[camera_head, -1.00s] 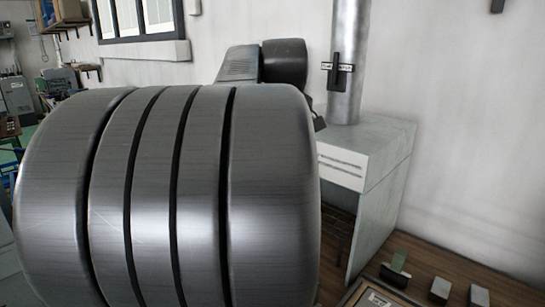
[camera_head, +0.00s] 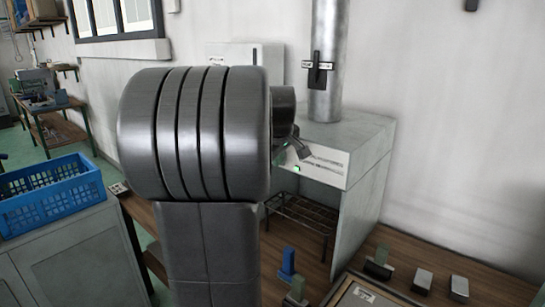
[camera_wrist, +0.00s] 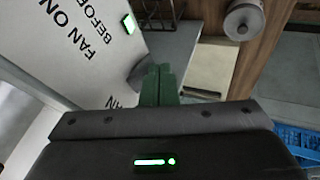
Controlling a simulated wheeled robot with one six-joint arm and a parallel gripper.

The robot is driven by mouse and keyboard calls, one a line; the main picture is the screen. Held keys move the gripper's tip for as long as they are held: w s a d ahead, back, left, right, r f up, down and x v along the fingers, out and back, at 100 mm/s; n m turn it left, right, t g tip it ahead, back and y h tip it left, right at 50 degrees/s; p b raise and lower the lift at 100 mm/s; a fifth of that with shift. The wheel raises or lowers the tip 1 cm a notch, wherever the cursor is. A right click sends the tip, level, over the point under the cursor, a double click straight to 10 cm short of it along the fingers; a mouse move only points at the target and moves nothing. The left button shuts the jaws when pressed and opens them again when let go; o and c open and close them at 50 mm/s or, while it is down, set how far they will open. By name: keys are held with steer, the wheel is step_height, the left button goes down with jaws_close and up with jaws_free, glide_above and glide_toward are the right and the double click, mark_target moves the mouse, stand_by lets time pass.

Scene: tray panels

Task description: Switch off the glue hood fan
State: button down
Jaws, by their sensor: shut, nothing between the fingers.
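The glue hood (camera_head: 352,150) is a pale grey box with a round metal duct (camera_head: 326,60) rising from its top. A small green-lit switch (camera_head: 297,169) shows on its front panel. In the wrist view the green-lit switch (camera_wrist: 129,23) sits on the white panel, beside black lettering that reads "FAN ON BEFORE" in part. My gripper (camera_wrist: 158,70) has its green fingers together, with nothing between them. The fingertips appear below and right of the switch in that view; I cannot tell whether they touch the panel. In the head view my arm hides part of the hood's left side.
A dark lever (camera_head: 318,68) with labels is on the duct. A wire rack (camera_head: 298,220) is inside the hood. Several small blocks and a framed tray (camera_head: 365,296) lie on the wooden bench at front right. A blue crate (camera_head: 50,193) stands at left.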

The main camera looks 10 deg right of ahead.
stand_by(0.3)
steer(key=shift+w+d+f+t+h+b, duration=0.1)
steer(key=shift+d+t+h+b, duration=0.2)
steer(key=shift+b, duration=0.5)
steer(key=shift+a, duration=0.1)
steer(key=shift+r+p, duration=0.8)
steer(key=shift+r, duration=0.05)
